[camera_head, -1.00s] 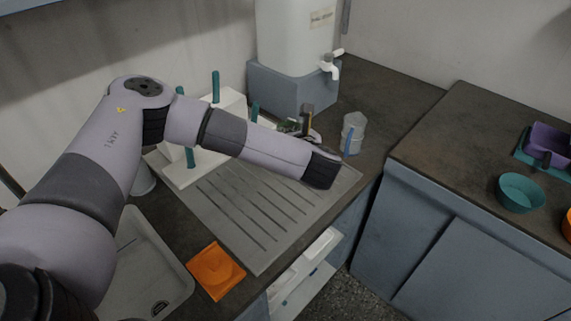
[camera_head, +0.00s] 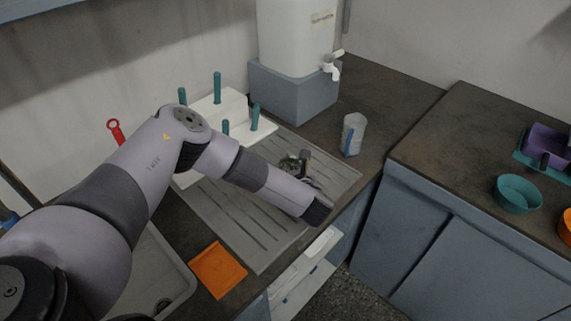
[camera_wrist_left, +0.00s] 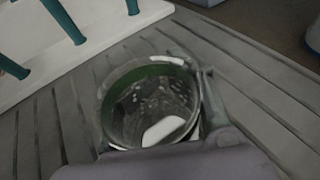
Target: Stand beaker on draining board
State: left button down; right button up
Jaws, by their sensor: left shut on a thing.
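My left gripper (camera_head: 302,168) is shut on the beaker (camera_wrist_left: 150,105), a clear glass vessel with a greenish band inside its rim. In the left wrist view I look down into its round mouth, with a grey finger at its right side. In the head view only a small dark greenish part of the beaker (camera_head: 288,164) shows, behind my forearm. It is over the far part of the grooved grey draining board (camera_head: 236,222). I cannot tell whether its base touches the board. My right gripper is not in view.
A white peg rack (camera_head: 262,132) with teal pegs stands at the board's back left. A clear jug (camera_head: 353,128) with a blue handle stands right of the board. A white tank (camera_head: 295,40) is behind. An orange square (camera_head: 218,269) lies in front, near the sink (camera_head: 170,262).

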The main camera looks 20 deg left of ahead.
pick_arm(q)
jog(key=shift+f+b, duration=0.15)
jog(key=shift+b, duration=0.15)
jog(key=c, duration=0.9)
grip_release()
jog(key=shift+c, duration=0.2)
